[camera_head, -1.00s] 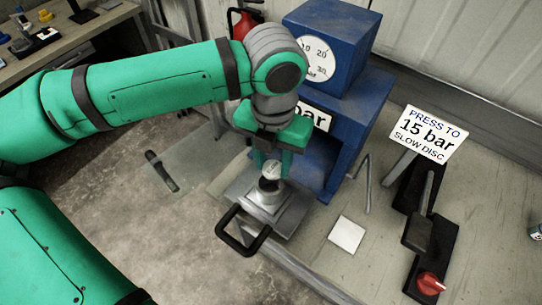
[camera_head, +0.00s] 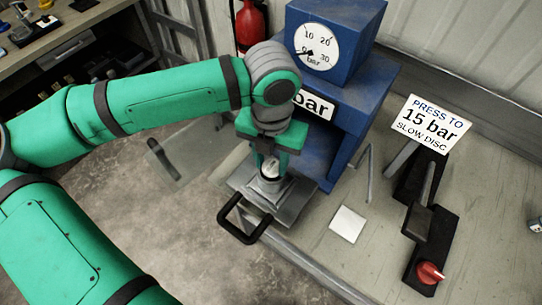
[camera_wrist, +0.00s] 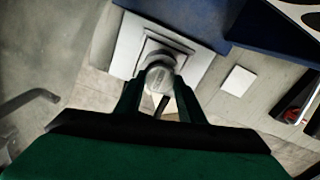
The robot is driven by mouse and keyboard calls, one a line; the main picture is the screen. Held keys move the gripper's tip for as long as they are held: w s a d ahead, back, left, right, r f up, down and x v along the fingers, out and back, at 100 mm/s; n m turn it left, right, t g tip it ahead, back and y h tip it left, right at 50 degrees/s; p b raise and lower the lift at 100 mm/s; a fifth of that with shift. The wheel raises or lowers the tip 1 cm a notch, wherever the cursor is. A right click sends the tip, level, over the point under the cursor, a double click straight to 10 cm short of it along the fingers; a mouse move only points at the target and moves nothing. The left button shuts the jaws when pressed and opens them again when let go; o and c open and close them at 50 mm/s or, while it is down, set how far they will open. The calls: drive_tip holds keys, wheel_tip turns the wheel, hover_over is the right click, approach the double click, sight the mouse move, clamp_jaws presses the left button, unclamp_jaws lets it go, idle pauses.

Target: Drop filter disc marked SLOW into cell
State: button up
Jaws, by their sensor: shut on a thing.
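The metal cell (camera_head: 272,188) stands upright on a grey plate with a black loop handle, in front of the blue press. My gripper (camera_head: 268,166) points down right over the cell, its fingers close to the rim. It is shut on a small pale piece, seemingly the filter disc (camera_head: 270,166), at the cell's mouth. Its marking cannot be read, and I cannot tell how far inside the rim it sits. In the wrist view, my gripper's fingers (camera_wrist: 158,98) flank the round grey top of the cell (camera_wrist: 158,70).
The blue press (camera_head: 345,110) with a dial stands behind the cell. A sign (camera_head: 430,124) reads "PRESS TO 15 bar SLOW DISC". A white square (camera_head: 347,224) lies on the bench to the right, near a black lever stand with a red knob (camera_head: 430,272).

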sight(271, 166)
drive_tip(key=shift+f, duration=0.2)
drive_tip(key=o, duration=1.1)
wheel_tip(271, 166, up, 11)
drive_tip(key=shift+w+f, duration=0.1)
